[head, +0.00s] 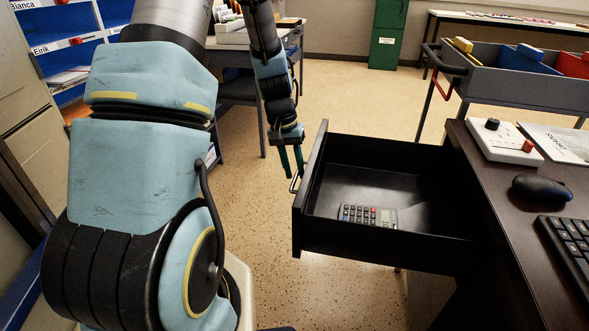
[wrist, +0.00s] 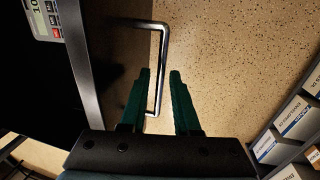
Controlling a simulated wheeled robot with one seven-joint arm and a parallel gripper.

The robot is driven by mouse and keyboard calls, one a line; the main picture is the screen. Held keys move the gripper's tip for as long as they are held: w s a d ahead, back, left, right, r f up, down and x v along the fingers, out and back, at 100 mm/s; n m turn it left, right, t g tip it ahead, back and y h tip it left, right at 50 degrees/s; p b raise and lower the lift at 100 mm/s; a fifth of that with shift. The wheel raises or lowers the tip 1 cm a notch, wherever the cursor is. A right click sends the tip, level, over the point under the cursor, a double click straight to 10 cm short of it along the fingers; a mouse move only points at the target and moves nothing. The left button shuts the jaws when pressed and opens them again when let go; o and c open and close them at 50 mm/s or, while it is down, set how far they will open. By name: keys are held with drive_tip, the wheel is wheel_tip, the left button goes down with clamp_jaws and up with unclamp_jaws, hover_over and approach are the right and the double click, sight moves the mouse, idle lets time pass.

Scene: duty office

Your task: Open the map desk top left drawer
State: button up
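The desk drawer (head: 393,242) is dark and stands pulled well out from the desk (head: 510,235), on its left side in the head view. A calculator (head: 368,215) lies inside it; part of it also shows in the wrist view (wrist: 44,20). The drawer's metal bar handle (wrist: 161,60) is on its front panel. My gripper (head: 291,166) is at that handle. In the wrist view the two green fingers (wrist: 160,75) are apart, with the lower part of the bar between them. A gap shows beside the bar, so the fingers do not look closed on it.
On the desk are a control box (head: 502,141), a mouse (head: 541,188) and a keyboard (head: 570,245). A grey cart (head: 500,83) with coloured bins stands behind. Blue shelves (head: 62,45) are at the left. Speckled floor (head: 345,95) beyond the drawer is clear.

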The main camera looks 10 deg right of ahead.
drive_tip(key=shift+o, duration=0.7)
wheel_tip(320, 180, up, 11)
drive_tip(key=a+p, duration=0.1)
drive_tip(key=a, duration=0.1)
drive_tip(key=shift+w+f, duration=0.15)
drive_tip(key=shift+w, duration=0.25)
